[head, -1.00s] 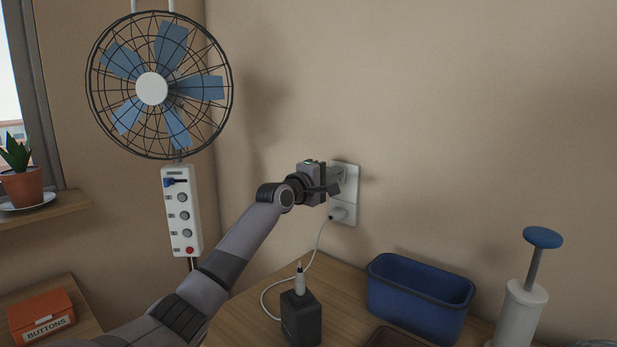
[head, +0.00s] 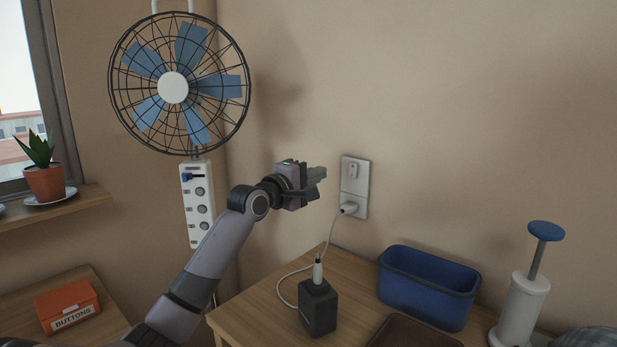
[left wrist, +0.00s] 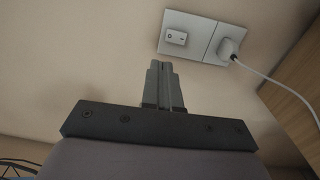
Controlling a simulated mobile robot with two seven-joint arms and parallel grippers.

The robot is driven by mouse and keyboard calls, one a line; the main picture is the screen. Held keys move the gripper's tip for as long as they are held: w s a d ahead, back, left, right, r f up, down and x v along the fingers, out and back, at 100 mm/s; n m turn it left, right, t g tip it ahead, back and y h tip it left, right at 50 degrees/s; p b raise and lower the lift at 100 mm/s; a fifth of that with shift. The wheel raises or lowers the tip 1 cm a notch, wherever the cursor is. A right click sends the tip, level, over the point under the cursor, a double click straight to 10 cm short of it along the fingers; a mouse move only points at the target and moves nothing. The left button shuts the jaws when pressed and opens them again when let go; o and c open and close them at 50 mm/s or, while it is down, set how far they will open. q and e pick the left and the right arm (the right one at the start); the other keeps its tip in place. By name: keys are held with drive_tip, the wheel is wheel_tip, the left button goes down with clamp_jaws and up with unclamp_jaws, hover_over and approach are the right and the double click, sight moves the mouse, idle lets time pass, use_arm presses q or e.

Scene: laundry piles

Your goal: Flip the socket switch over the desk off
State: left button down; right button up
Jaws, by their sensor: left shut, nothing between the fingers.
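The white socket plate (head: 355,187) is on the wall above the desk (head: 256,310). Its upper half has a rocker switch (head: 351,169), and its lower half has a white plug (head: 348,208) with a cable. In the left wrist view the switch (left wrist: 177,37) and plug (left wrist: 227,48) sit side by side, beyond the fingertips. My left gripper (head: 322,173) is shut and empty, left of the plate and apart from it. It also shows in the left wrist view (left wrist: 160,68). Which way the switch is tipped is too small to tell. My right gripper is not in view.
On the desk are a black charger block (head: 318,308), a blue bin (head: 428,290), a brown tray (head: 410,333) and a white pump with a blue knob (head: 522,300). A wall fan (head: 174,88) and a white power strip (head: 197,208) are at left. The wall right of the plate is clear.

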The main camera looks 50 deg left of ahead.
use_arm(q)
drive_tip(key=shift+s+d+r, duration=0.15)
drive_tip(key=shift+s, duration=1)
